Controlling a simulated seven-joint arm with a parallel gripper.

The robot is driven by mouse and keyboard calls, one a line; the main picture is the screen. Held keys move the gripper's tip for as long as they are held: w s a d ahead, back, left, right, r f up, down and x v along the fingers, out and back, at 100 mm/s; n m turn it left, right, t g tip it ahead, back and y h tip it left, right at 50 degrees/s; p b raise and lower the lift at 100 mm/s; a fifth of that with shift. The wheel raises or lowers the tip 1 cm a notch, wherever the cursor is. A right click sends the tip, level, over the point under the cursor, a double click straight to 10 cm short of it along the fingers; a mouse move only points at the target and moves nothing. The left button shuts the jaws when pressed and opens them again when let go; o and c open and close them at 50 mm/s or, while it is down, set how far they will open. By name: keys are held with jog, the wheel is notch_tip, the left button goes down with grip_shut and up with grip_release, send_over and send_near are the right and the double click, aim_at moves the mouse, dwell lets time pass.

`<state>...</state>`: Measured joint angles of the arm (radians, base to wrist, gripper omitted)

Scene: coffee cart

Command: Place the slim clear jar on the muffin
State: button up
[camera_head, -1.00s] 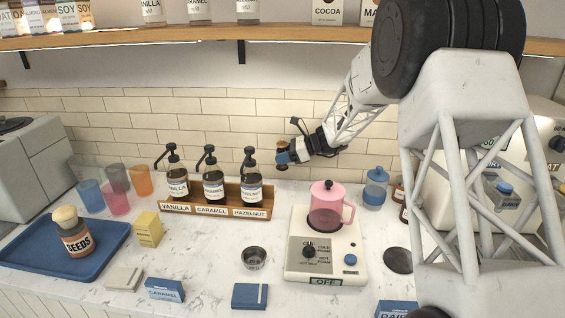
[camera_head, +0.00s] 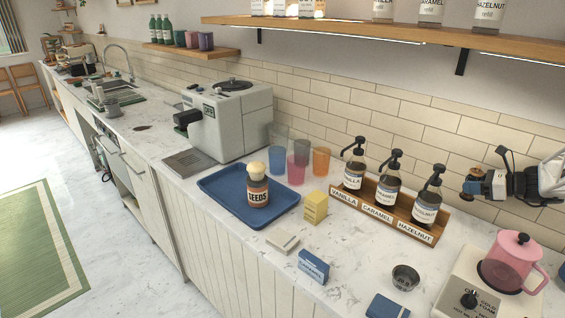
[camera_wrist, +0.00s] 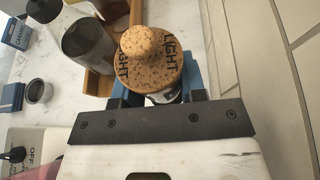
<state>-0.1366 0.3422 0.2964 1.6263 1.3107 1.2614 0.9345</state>
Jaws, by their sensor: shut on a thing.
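My gripper (camera_head: 477,187) is at the right, in the air near the tiled wall, beside the hazelnut pump bottle. Its blue fingers, also in the wrist view (camera_wrist: 155,88), are shut on a jar with a round cork lid (camera_wrist: 152,62) marked LIGHT. The lid's brown top (camera_head: 476,172) shows in the head view. The jar's body is mostly hidden, so I cannot tell that it is slim and clear.
A wooden rack (camera_head: 400,226) holds three pump bottles. A pink pot (camera_head: 512,262) sits on a white hot plate (camera_head: 468,290). Coloured cups (camera_head: 320,162), a yellow box (camera_head: 315,208) and a grey machine (camera_head: 235,120) stand near the tray. A shelf (camera_head: 400,37) overhangs the counter.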

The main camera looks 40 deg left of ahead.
jog(key=shift+m+t, duration=0.3)
jog(key=shift+t, duration=0.1)
jog(key=s+a+r, duration=0.2)
jog(key=s+r, duration=0.1)
jog(key=r, duration=0.1)
jog(key=s+a+r, duration=0.2)
jog(key=s+r, duration=0.1)
jog(key=r, duration=0.2)
jog(key=s+a+r, duration=0.2)
jog(key=s+r, duration=0.2)
jog(key=shift+r, duration=0.4)
jog(key=shift+c, duration=0.4)
jog(key=s+a+f+n+g, duration=0.1)
jog(key=s+a+n+g, duration=0.1)
jog(key=s+a, duration=1.5)
jog(key=s+a+f+n+g+h, duration=0.1)
jog(key=s+a+n+g, duration=0.1)
jog(key=s+a, duration=1.6)
jog(key=shift+s+f+g, duration=0.2)
jog(key=shift+f+g, duration=0.15)
jog(key=shift+g, duration=0.15)
jog(key=shift+a, duration=0.15)
send_over(256, 163)
jog(key=shift+f, duration=0.75)
jog(key=shift+f, duration=1.75)
jog(key=shift+f, duration=0.1)
